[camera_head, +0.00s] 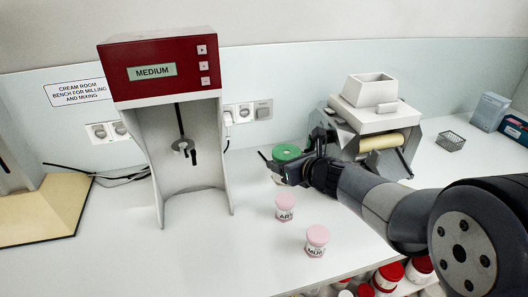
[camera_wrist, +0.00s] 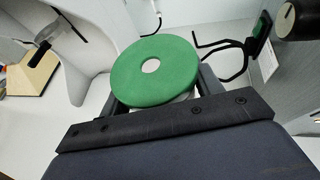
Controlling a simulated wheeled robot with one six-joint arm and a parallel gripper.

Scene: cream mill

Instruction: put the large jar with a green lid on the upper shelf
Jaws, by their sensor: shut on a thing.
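The large jar's green lid (camera_head: 286,152) shows in the head view above the white bench, to the right of the mixer stand. In the wrist view the green lid (camera_wrist: 154,70) has a pale round spot in its middle, and a little white jar body shows under it. My gripper (camera_head: 283,172) is shut on this jar, with a finger on each side below the lid. My arm and gripper hide most of the jar body. Whether the jar touches the bench I cannot tell. The upper shelf is not clearly seen.
A mixer with a red head (camera_head: 160,68) stands left. A roller mill (camera_head: 375,130) stands close behind my gripper. Two pink-lidded jars (camera_head: 285,206) (camera_head: 317,240) stand in front. Red-lidded jars (camera_head: 390,272) sit below the bench edge. The front left of the bench is clear.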

